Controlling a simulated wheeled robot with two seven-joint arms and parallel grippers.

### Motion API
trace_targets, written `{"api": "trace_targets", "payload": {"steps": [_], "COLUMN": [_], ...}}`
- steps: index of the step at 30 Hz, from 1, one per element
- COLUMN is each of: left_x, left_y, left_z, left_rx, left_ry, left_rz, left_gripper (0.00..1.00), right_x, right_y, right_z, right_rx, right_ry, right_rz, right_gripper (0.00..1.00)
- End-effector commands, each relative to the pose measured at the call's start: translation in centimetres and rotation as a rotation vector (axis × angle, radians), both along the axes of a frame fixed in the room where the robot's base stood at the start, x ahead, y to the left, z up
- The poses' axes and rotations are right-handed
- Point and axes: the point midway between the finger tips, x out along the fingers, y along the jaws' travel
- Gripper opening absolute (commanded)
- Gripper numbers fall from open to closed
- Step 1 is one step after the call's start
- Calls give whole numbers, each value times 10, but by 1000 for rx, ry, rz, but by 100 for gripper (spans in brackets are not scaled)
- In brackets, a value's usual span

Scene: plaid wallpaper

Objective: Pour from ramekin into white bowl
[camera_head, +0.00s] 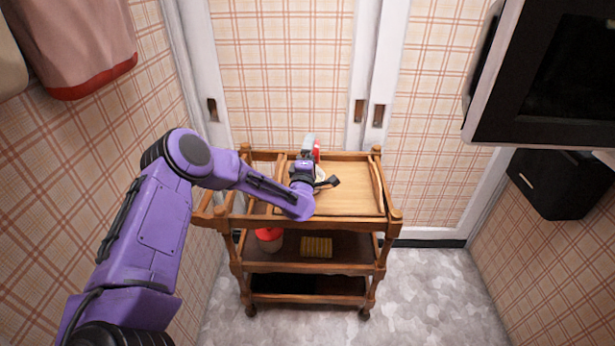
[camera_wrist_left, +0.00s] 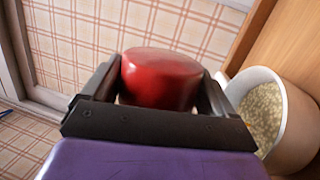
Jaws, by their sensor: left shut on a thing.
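My left gripper (camera_head: 311,158) is over the top of the wooden cart and shut on the red ramekin (camera_head: 317,151). In the left wrist view the red ramekin (camera_wrist_left: 162,78) sits between the two dark jaws (camera_wrist_left: 163,92), with its smooth outside toward the camera. Its opening and contents are hidden, and its exact tilt cannot be told. The white bowl (camera_wrist_left: 301,130) is close on the right in the wrist view, holding pale yellow-green grainy stuff. In the head view only a sliver of the white bowl (camera_head: 321,174) shows behind my gripper. My right gripper is not in view.
The wooden cart (camera_head: 352,196) has a bare top to the right of my gripper. A red-lidded container (camera_head: 268,240) and a yellow block (camera_head: 316,247) are on the shelf below. A wall stands on the left, and a dark screen (camera_head: 560,65) hangs at upper right.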

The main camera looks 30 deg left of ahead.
Motion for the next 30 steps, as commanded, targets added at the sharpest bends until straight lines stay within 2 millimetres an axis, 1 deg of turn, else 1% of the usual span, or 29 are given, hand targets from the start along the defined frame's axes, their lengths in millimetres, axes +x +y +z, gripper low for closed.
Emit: {"api": "trace_targets", "payload": {"steps": [14, 20, 30], "left_x": [-1, -2, -3], "left_y": [2, 4, 5], "left_z": [1, 0, 2], "left_rx": [-49, -97, -132], "left_ry": [-30, -58, -79], "left_rz": [0, 0, 0], "left_gripper": [51, 51, 51], "right_x": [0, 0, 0], "right_y": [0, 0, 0], "right_z": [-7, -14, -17], "right_rx": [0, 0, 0], "right_ry": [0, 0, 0], "right_rz": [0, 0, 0], "right_gripper": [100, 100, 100]}}
